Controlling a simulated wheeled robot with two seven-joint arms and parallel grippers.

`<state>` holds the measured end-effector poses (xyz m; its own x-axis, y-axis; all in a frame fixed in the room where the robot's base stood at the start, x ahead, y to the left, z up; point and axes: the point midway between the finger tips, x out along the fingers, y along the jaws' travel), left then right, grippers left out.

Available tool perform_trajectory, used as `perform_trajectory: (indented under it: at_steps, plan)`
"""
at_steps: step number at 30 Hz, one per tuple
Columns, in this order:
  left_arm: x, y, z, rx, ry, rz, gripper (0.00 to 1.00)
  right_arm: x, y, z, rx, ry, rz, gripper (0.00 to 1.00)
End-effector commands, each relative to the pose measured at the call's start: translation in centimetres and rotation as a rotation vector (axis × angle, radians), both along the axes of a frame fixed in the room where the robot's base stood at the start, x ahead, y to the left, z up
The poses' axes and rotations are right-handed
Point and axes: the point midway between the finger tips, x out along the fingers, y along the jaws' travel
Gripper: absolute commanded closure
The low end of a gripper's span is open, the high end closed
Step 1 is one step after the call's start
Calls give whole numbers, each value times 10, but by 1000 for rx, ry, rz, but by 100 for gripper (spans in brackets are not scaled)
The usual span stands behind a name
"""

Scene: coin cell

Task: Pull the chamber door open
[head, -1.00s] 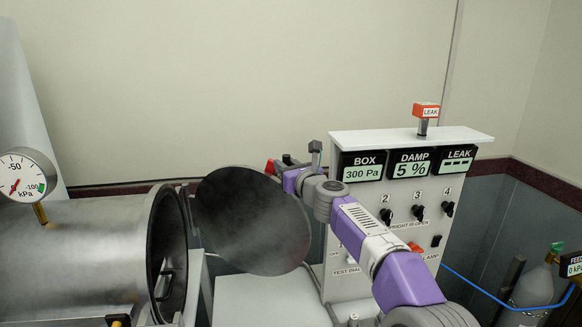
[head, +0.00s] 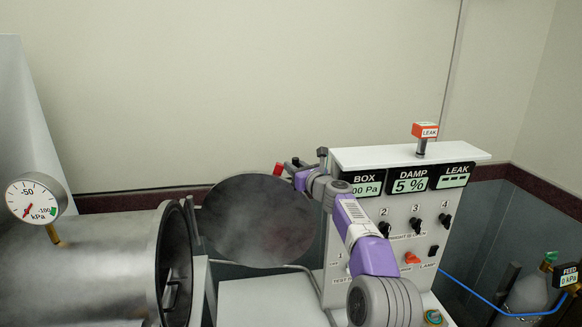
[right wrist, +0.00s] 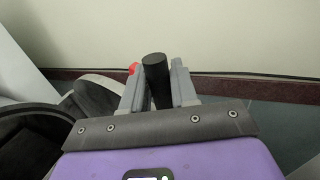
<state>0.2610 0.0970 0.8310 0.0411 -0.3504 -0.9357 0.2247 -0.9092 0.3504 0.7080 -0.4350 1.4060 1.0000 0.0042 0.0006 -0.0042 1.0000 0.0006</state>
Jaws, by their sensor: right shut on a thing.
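The chamber (head: 110,262) is a steel cylinder lying on its side at the left of the head view, its round mouth facing right. The round dark door (head: 257,222) stands swung away from the mouth, its inner face turned toward me, so the chamber is open. My right gripper (head: 290,167) is at the door's upper right edge. In the right wrist view, the fingers of my right gripper (right wrist: 157,88) are closed around a black upright handle (right wrist: 156,72). How the handle joins the door is hidden. My left gripper is not in view.
A control panel (head: 345,262) with displays and switches stands right of the door, close behind my right arm. A pressure gauge (head: 36,199) sits on the chamber. A gas cylinder (head: 528,292) and blue hose are at the far right. The wall is behind the door.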

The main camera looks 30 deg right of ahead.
Motion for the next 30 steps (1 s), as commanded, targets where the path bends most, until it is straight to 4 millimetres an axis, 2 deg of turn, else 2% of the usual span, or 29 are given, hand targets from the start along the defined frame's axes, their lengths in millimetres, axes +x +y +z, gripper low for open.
perform_trajectory:
  at_steps: [6, 7, 10, 20, 23, 30]
  plan:
    - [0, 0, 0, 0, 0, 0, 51, 0, 0, 1, 0, -2, -3, 100]
    - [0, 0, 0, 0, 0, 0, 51, 0, 0, 1, 0, -1, -3, 69]
    - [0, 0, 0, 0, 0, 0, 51, 0, 0, 1, 0, -1, -3, 54]
    - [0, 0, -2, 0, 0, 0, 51, -2, 0, 0, 0, 0, -3, 54]
    - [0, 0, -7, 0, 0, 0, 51, -8, -1, -1, 0, -1, -4, 54]
    - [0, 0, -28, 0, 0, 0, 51, -40, -2, -2, 2, -1, -5, 54]
